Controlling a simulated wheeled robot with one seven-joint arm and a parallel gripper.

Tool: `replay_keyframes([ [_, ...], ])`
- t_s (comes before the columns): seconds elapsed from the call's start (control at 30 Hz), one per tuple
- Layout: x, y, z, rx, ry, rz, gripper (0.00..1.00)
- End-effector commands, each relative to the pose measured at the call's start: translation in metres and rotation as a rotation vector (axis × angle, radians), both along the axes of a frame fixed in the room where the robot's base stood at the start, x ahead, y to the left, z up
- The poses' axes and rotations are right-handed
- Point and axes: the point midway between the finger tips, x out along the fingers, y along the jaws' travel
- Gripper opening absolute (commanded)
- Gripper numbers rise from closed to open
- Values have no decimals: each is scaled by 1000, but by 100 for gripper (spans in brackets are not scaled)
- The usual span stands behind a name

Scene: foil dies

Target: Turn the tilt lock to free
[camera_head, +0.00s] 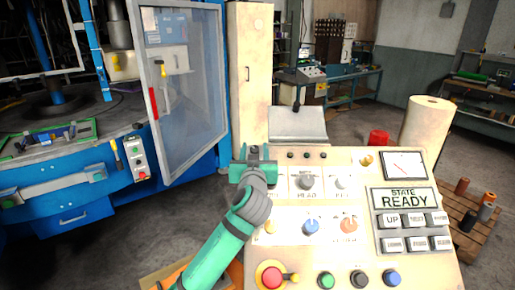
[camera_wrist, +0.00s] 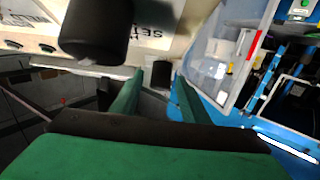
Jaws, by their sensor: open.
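The control panel (camera_head: 405,170) fills the lower right of the head view. My gripper (camera_head: 254,158) is over its upper left edge, with green fingers. In the wrist view my gripper (camera_wrist: 158,74) is open. A short black cylinder (camera_wrist: 161,74) shows in the gap between its fingertips; I cannot tell if they touch it. A larger black knob (camera_wrist: 96,28) stands to the left, near a partly hidden label. I cannot tell which control is the tilt lock; the labels are too small or covered. A grey knob (camera_head: 305,181) is right of my gripper.
A blue machine with a clear door (camera_head: 185,95) stands left. A paper roll (camera_head: 426,130) stands right.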

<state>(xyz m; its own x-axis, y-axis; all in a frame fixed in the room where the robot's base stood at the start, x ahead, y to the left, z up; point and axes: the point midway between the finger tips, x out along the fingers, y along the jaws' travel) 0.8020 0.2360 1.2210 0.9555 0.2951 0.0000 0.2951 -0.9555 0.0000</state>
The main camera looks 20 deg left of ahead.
Motion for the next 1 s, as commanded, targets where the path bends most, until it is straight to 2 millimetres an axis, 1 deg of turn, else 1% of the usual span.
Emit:
replay_keyframes([
  [0.27,0,1,0,0,0,1,41],
  [0.3,0,1,0,0,0,1,37],
  [0.37,0,1,0,0,0,1,22],
  [0.4,0,1,0,0,0,1,13],
  [0.47,0,1,0,0,0,1,0],
  [0.77,1,0,0,11,4,-20,0],
  [1.0,0,2,-1,70,24,-111,0],
])
